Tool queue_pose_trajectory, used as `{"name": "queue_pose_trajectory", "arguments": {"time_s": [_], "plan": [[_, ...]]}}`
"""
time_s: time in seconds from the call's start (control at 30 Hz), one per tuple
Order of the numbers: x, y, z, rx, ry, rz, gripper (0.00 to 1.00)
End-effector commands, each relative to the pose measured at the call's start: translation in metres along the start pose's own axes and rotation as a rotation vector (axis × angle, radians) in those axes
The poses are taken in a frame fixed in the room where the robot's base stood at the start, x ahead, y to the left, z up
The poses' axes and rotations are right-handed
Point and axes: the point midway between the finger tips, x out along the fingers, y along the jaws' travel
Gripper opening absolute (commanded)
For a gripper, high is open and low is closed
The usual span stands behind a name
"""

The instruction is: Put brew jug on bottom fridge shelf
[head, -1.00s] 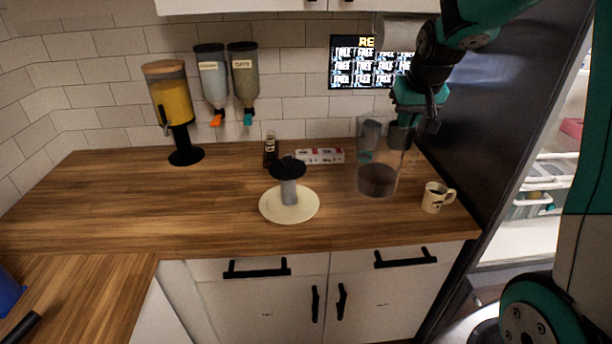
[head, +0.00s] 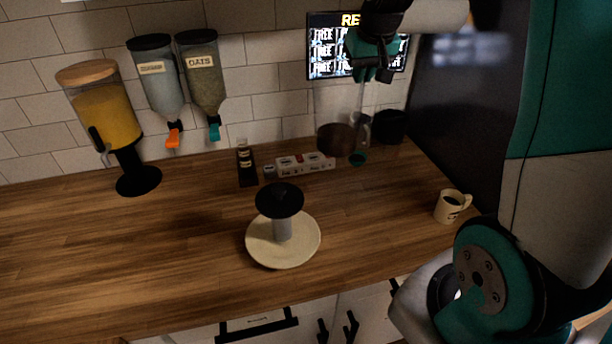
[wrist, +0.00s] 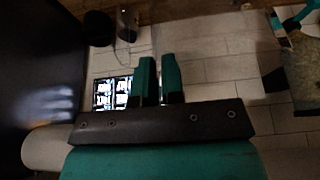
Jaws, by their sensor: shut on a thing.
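The brew jug (head: 337,138) is clear, with dark liquid in the bottom, and stays upright in front of the back wall at the right of the head view. My gripper (head: 372,74) is at its upper right and shut on it. The jug seems held above the counter, though its exact height is hard to tell. In the wrist view my green fingers (wrist: 158,80) are close together, and the clear jug is hard to make out there. The fridge and its bottom shelf are not seen now.
A plate (head: 300,253) with a black-topped grey item (head: 281,212) stands on the wooden counter (head: 190,235). A mug (head: 451,206) is at the right, a black container (head: 390,127) behind. A dark panel (head: 452,110) bounds the right.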

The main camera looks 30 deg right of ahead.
Motion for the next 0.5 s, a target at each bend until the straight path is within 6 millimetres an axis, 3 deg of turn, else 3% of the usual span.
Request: {"name": "queue_pose_trajectory", "arguments": {"time_s": [0.17, 0.5], "plan": [[0.028, -0.004, 0.013, -0.005, -0.009, -0.003, 0.0], [0.11, -0.004, 0.047, -0.004, -0.008, -0.002, 0.0]]}}
